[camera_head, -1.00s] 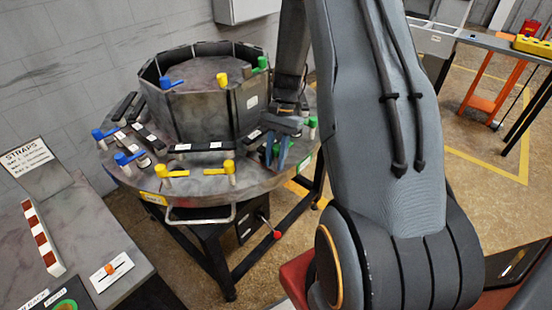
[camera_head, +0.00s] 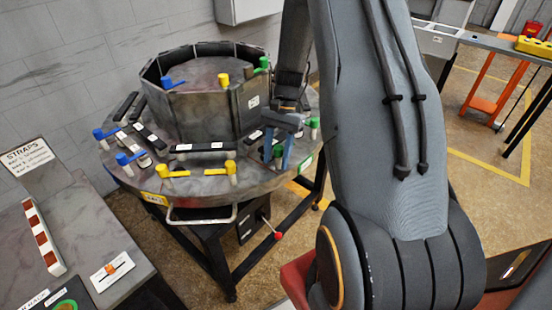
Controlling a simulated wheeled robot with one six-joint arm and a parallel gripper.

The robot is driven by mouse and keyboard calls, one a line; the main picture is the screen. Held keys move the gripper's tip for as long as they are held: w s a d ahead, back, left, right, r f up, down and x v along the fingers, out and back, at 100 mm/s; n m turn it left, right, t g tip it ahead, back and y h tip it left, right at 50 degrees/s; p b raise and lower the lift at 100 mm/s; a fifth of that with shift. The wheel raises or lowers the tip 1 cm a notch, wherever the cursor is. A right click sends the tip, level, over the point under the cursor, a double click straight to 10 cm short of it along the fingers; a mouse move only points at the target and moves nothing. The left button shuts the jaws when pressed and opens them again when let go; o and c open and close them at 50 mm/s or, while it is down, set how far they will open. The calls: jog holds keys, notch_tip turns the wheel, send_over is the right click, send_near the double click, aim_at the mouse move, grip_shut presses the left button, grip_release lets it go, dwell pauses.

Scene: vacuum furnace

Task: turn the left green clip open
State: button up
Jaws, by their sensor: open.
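The left green clip (camera_head: 278,153) stands at the right front rim of the round furnace plate (camera_head: 198,188). My gripper (camera_head: 278,154) points down over this clip. Its jaws are open, with one finger to the left and one to the right of the clip's green part in this view. I cannot tell whether either finger touches it. The fingers and the wrist hide part of the clip, so its exact angle is unclear. Another green clip (camera_head: 313,127) stands to the right of my gripper, and a third green clip (camera_head: 262,65) is on the raised drum.
Yellow clips (camera_head: 172,172) and blue clips (camera_head: 127,158) stand along the plate's front and left. Black bars (camera_head: 200,147) lie on the plate. The raised drum (camera_head: 207,115) is behind my gripper. A handle rail (camera_head: 203,218) juts out in front. A grey bench (camera_head: 85,235) is at left.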

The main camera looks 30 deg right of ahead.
jog(key=b+v, duration=0.1)
jog(key=v, duration=0.6)
jog(key=shift+b, duration=0.35)
jog(key=s+a+r+n+t+h, duration=0.1)
jog(key=s+a+r+n+t, duration=0.1)
jog(key=s+a+n, duration=0.4)
jog(key=s+a+r+n+t+h, duration=0.2)
jog(key=s+a+n, duration=0.4)
jog(key=s+a, duration=0.2)
jog(key=shift+a+r+h, duration=0.3)
jog(key=shift+a+r, duration=0.1)
jog(key=shift+a, duration=0.4)
jog(key=shift+s, duration=0.15)
